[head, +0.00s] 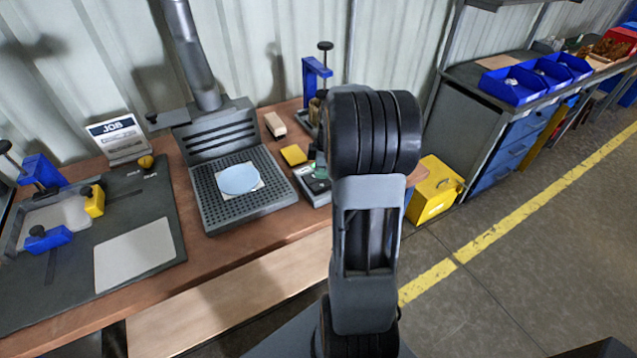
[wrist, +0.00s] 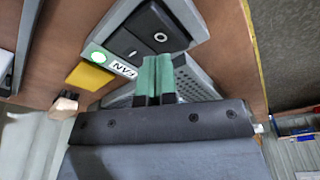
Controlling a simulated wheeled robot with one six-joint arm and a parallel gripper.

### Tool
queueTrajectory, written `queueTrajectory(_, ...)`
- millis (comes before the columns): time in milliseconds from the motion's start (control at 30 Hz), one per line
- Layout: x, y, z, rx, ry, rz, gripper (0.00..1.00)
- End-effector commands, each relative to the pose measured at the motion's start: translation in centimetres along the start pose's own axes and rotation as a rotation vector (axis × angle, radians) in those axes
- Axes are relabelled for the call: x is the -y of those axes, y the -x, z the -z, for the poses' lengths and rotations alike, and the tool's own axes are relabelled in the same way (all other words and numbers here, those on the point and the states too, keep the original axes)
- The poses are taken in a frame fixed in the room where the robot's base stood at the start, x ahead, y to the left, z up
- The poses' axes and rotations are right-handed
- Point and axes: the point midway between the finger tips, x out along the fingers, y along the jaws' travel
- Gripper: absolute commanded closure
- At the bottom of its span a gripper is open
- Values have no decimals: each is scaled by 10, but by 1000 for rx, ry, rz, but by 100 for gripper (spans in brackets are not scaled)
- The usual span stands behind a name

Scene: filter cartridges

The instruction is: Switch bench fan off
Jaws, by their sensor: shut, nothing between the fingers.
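The fan's switch box (wrist: 182,14) is grey, with a black rocker switch (wrist: 147,37), a "FAN" label (wrist: 124,69) and a bright green lamp (wrist: 97,57). The rocker has a circle mark at one end and a line mark at the other. In the head view the box (head: 316,190) sits at the bench's right end, partly hidden by my arm. My gripper (wrist: 155,62) is shut and empty, its green fingertips appearing beside the rocker and label. I cannot tell whether they touch. A grey extraction unit (head: 215,130) with a perforated tray and duct stands left of the box.
A yellow block (wrist: 90,76) lies near the box. A blue clamp stand (head: 315,72) stands behind it. A light blue disc (head: 240,179) lies on the perforated tray. A dark mat (head: 150,200) with a job sign (head: 117,135) behind it is at left. Floor is open at right.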

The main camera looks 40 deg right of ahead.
Motion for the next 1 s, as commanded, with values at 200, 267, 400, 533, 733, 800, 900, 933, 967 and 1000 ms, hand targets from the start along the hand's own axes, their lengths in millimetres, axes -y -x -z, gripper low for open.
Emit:
queueTrajectory(200, 0, -2, 0, 0, 0, 0, 100)
queueTrajectory(267, 0, -3, 0, 0, 0, 0, 100)
queueTrajectory(400, 0, -6, -1, 0, 0, 0, 100)
queueTrajectory(533, 0, -7, -1, 0, 0, 0, 100)
queueTrajectory(733, 0, -10, -2, 0, 0, 0, 100)
queueTrajectory(800, 0, -11, -2, 0, 0, 0, 100)
queueTrajectory(900, 0, -13, -2, 0, 0, 0, 100)
queueTrajectory(933, 0, -13, -2, 0, 0, 0, 100)
queueTrajectory(967, 0, -14, -2, 0, 0, 0, 100)
queueTrajectory(1000, 0, -14, -2, 0, 0, 0, 100)
